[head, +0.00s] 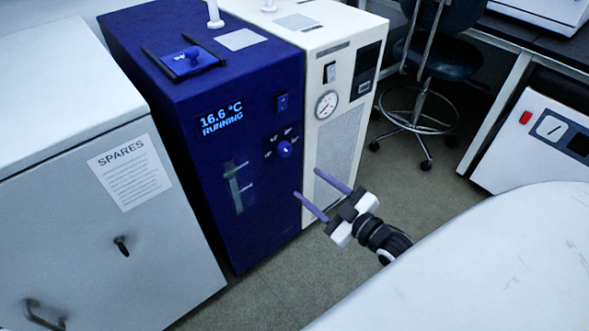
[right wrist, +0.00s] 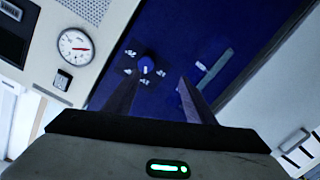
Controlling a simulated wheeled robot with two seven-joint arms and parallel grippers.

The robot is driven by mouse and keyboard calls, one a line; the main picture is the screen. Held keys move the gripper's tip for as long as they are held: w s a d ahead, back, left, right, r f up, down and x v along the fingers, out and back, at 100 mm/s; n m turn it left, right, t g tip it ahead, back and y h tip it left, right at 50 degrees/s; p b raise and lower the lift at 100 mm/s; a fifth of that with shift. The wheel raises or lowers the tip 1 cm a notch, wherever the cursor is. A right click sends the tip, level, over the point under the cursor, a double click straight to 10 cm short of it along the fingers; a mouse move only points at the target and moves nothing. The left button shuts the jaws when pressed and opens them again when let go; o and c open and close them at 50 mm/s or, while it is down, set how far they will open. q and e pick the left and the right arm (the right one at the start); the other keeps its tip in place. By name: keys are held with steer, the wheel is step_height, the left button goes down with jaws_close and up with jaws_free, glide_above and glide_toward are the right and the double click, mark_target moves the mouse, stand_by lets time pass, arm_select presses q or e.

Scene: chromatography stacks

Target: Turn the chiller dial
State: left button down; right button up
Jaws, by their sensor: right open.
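The chiller (head: 240,110) is a dark blue cabinet whose lit display (head: 222,118) reads 16.6 °C RUNNING. Its dial (head: 284,149) is a small round blue knob on the front, with white marks around it. In the right wrist view the dial (right wrist: 146,65) shows beyond the fingers, nearer the left one. My right gripper (head: 322,193) is open and empty, in front of the chiller and below and right of the dial in the head view. Its fingers (right wrist: 158,90) point toward the blue front, apart from the dial. My left gripper is not in view.
A cream unit (head: 338,145) with a round gauge (head: 326,104) stands right of the chiller. A grey SPARES cabinet (head: 110,230) stands on its left. A stool (head: 440,60) is behind on the right. Floor is clear before the chiller.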

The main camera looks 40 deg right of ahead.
mark_target(288, 152)
steer(key=shift+t, duration=0.5)
steer(key=w+b, duration=0.1)
steer(key=w, duration=0.2)
steer(key=w+d+b, duration=0.1)
steer(key=w, duration=0.3)
steer(key=w+r, duration=0.1)
steer(key=w, duration=0.2)
steer(key=shift+w+d+b, duration=0.25)
steer(key=shift+w+b, duration=0.1)
steer(key=shift+b, duration=0.05)
steer(key=shift+w, duration=0.3)
steer(key=shift+r, duration=0.1)
steer(key=c, duration=1)
steer(key=shift+c, duration=0.2)
